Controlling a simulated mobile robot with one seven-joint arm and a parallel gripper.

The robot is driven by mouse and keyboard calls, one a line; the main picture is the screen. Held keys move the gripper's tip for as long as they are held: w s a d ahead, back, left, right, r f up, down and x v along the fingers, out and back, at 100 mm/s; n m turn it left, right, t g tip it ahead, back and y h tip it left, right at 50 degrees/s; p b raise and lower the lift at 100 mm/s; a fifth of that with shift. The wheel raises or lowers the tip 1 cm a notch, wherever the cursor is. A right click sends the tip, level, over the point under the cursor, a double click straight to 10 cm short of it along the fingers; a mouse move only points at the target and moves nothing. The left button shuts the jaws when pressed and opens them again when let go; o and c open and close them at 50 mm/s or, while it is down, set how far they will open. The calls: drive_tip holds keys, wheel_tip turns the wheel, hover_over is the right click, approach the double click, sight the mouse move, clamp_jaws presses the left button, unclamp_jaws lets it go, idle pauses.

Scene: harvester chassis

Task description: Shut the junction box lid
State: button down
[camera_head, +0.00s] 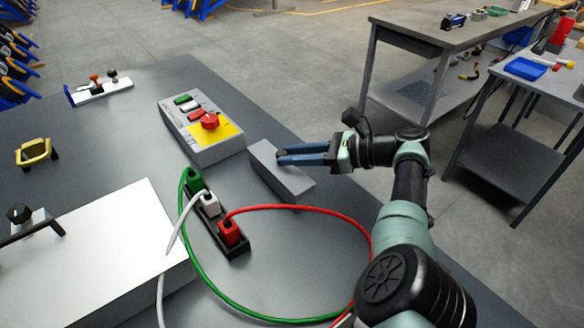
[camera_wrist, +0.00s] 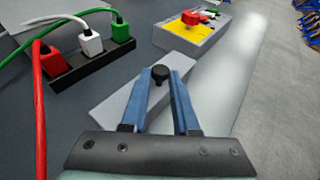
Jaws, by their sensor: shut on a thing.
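A low, long grey box (camera_head: 290,182), seemingly the junction box, lies near the right edge of the dark bench. Its flat top, apparently the lid, shows in the wrist view (camera_wrist: 115,100); I cannot make out a gap or hinge line. A round black knob (camera_wrist: 160,74) stands on it. My gripper (camera_head: 281,155) reaches over the box from the right. In the wrist view its blue fingers (camera_wrist: 162,78) are shut on the black knob, one on each side. The fingers hide part of the top.
A grey control box with a red button (camera_head: 209,122) stands just behind. A black socket strip (camera_head: 220,222) with green, white and red plugs lies to the left, its red cable (camera_head: 300,207) looping near my arm. A pale metal box (camera_head: 95,240) occupies the left front.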

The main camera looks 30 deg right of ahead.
drive_tip(key=shift+f+b, duration=0.2)
drive_tip(key=shift+b, duration=0.35)
drive_tip(key=c, duration=0.7)
unclamp_jaws()
drive_tip(key=shift+d, duration=0.1)
drive_tip(key=v, duration=0.6)
drive_tip(key=b+v, duration=0.1)
drive_tip(key=v, duration=0.5)
drive_tip(key=shift+s+d+f, duration=0.1)
drive_tip(key=shift+s+d, duration=0.15)
drive_tip(key=shift+d, duration=0.15)
